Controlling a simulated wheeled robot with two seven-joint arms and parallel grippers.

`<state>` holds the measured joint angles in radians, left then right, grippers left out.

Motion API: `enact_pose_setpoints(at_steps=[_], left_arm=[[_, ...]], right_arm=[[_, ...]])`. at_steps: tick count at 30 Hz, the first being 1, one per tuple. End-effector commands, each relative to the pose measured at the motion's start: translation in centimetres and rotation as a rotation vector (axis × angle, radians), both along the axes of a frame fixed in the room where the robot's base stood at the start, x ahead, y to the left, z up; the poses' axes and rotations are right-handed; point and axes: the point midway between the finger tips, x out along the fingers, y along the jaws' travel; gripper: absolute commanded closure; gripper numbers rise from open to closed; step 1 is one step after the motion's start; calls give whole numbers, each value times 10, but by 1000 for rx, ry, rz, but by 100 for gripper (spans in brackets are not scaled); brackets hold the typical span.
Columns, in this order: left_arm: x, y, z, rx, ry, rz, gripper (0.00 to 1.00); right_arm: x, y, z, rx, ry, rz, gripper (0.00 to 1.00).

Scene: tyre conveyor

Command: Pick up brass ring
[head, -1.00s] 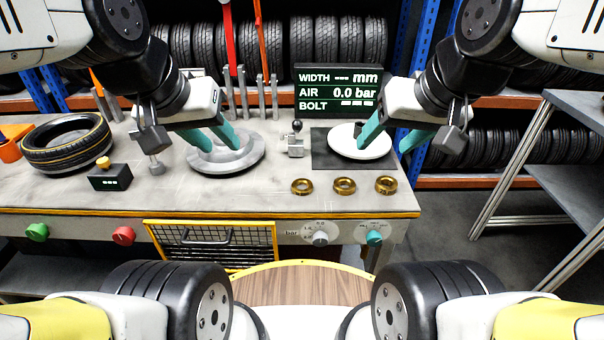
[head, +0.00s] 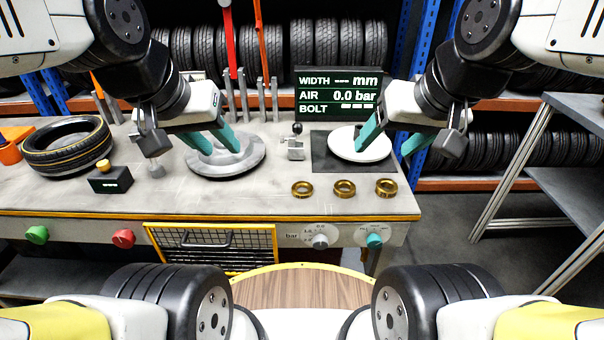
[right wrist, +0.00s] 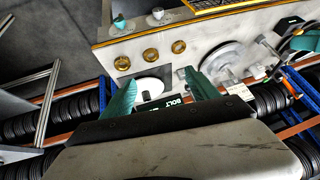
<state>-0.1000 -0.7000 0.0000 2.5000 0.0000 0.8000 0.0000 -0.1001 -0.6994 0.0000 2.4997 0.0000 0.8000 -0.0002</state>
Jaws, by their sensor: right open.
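Three brass rings lie in a row near the front right of the workbench: a left ring (head: 302,188), a middle ring (head: 344,188) and a right ring (head: 386,187). They also show in the right wrist view, one of them the middle ring (right wrist: 150,54). My right gripper (head: 388,143) is open and empty, its teal fingers above and behind the rings, near the white disc. Its fingers (right wrist: 160,92) stand wide apart in the right wrist view. My left gripper (head: 217,143) hangs over the grey round plate, its two teal fingers apart with nothing seen between them.
The white disc (head: 360,148) sits on a dark mat (head: 325,158). The grey round plate (head: 226,165) is left of it. A tyre (head: 66,146) and a small black box (head: 110,180) are further left. A display (head: 338,92) stands behind. The bench around the rings is clear.

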Motion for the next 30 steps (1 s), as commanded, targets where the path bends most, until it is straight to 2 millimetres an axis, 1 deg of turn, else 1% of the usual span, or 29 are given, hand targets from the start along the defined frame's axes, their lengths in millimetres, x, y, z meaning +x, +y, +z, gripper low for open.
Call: enact_pose_setpoints(at_steps=[2,5,8,10,14,17,18,22,24,27,30], left_arm=[[0,0,0,0,0,0,64],[0,0,0,0,0,0,64],[0,0,0,0,0,0,64],[0,0,0,0,0,0,64],[0,0,0,0,0,0,64],[0,0,0,0,0,0,64],[0,0,0,0,0,0,64],[0,0,0,0,0,0,64],[0,0,0,0,0,0,64],[0,0,0,0,0,0,64],[0,0,0,0,0,0,64]], right_arm=[[4,1,0,-5,9,11,20],[17,6,-2,-24,39,47,20],[41,14,-8,-61,88,116,20],[61,23,-15,-92,128,175,20],[98,43,-36,-154,201,286,20],[125,62,-58,-201,256,375,20],[135,70,-68,-222,277,411,20],[164,97,-106,-285,345,524,20],[175,110,-128,-315,377,580,20],[186,125,-154,-351,411,643,20],[192,135,-172,-374,434,685,20]])
